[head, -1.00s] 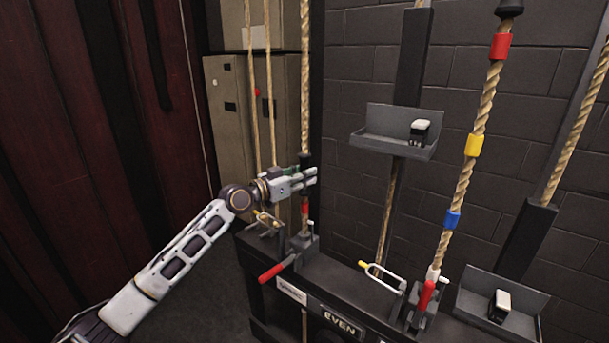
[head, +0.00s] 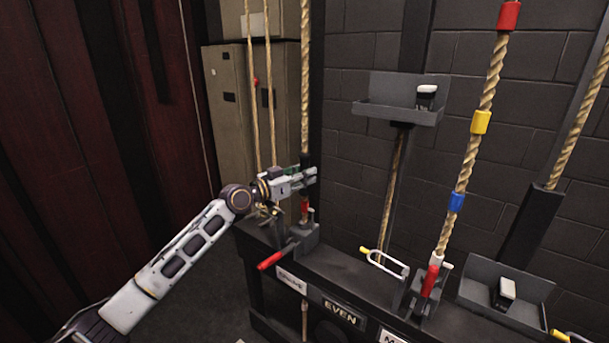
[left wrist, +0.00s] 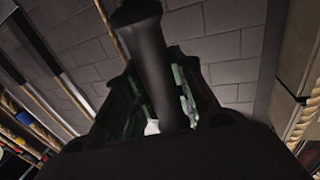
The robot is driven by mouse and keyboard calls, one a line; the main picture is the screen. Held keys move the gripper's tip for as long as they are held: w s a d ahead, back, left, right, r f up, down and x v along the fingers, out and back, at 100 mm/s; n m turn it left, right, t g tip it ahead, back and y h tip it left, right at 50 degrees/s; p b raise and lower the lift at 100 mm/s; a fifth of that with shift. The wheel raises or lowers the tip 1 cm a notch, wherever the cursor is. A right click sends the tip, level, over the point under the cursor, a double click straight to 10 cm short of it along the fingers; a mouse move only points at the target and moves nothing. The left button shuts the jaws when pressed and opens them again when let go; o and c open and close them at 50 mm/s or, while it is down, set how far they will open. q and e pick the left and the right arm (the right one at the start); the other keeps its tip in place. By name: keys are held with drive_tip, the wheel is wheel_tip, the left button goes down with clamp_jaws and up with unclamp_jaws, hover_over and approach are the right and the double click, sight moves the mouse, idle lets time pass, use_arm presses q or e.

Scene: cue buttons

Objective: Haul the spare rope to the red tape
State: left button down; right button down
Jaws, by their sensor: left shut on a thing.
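The rope at the left (head: 305,75) hangs upright above a lock on the black rail, over a label that looks like "SPARE". The lock's red lever (head: 270,261) points out and down. A red band (head: 304,207) shows on this rope just below my left gripper (head: 307,176). The gripper is shut around a black sleeve on the rope. In the left wrist view, the black sleeve (left wrist: 150,60) stands between the fingers, which hide part of it. Another red tape (head: 509,15) is on the right rope, above yellow and blue tapes. My right gripper is not in view.
The right rope's lock has an upright red lever (head: 431,280). A wire loop (head: 384,262) sticks up from the rail beside it. Two grey trays, upper (head: 395,112) and lower (head: 490,310), hold small black-and-white objects. Thin ropes (head: 252,110) hang left of the gripper, before a beige cabinet (head: 225,130).

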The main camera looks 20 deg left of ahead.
use_arm(q)
drive_tip(key=shift+f, duration=0.2)
drive_tip(key=c, duration=1.2)
unclamp_jaws()
drive_tip(key=shift+r, duration=0.1)
drive_tip(key=shift+o, duration=0.2)
drive_tip(key=shift+s+a, duration=0.1)
drive_tip(key=shift+a, duration=0.05)
drive_tip(key=v, duration=1.1)
drive_tip(key=shift+s, duration=0.3)
drive_tip(key=shift+a, duration=0.15)
